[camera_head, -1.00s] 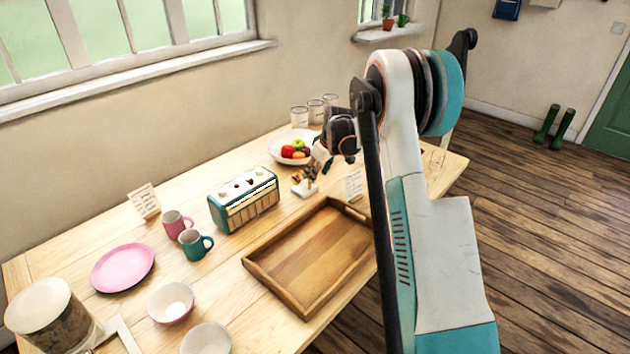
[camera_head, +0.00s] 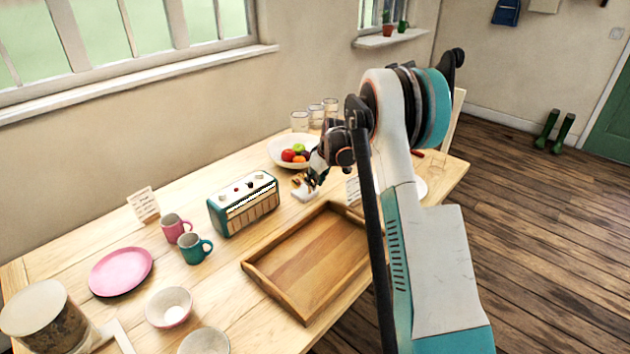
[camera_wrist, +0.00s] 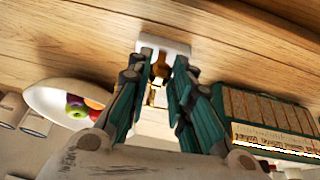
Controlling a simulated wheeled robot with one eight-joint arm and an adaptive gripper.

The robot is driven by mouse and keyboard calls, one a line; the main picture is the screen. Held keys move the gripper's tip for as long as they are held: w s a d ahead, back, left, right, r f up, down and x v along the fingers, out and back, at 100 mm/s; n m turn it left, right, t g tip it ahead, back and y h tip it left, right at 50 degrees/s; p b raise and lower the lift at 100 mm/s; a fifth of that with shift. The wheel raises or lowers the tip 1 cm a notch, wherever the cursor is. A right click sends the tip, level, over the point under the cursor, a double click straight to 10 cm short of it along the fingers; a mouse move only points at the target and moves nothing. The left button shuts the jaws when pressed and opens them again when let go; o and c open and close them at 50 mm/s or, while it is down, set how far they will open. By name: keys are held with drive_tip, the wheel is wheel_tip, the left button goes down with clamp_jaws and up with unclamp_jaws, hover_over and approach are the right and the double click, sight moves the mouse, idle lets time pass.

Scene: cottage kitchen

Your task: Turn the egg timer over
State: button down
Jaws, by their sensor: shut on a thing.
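The egg timer (camera_wrist: 160,68) shows as a small amber-brown piece between my fingertips in the wrist view, with a white square part (camera_wrist: 178,46) just beyond them. In the head view the egg timer (camera_head: 298,181) is small and partly covered by my fingers, with the white part (camera_head: 305,194) at table level. My gripper (camera_wrist: 160,75) is shut on the egg timer and reaches down to it, and its tips also show in the head view (camera_head: 310,183). I cannot tell whether the white part belongs to the timer or lies under it.
A teal radio (camera_head: 244,211) stands left of the timer, and a white fruit bowl (camera_head: 278,150) stands behind it. A wooden tray (camera_head: 305,262) lies in front. A small card (camera_head: 352,188) stands to the right, partly behind my arm. Glass jars (camera_head: 300,122) stand at the back.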

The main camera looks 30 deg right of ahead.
drive_tip(key=shift+w+d+m+g+y+p, duration=0.1)
drive_tip(key=shift+d+m+g+y+p, duration=0.1)
drive_tip(key=shift+y, duration=0.5)
drive_tip(key=shift+w+d+m+g+y+p, duration=0.1)
drive_tip(key=shift+g+y+p, duration=0.1)
drive_tip(key=shift+y, duration=0.5)
drive_tip(key=shift+s, duration=0.1)
drive_tip(key=c, duration=1.4)
unclamp_jaws()
drive_tip(key=shift+c, duration=0.2)
drive_tip(key=v, duration=1.2)
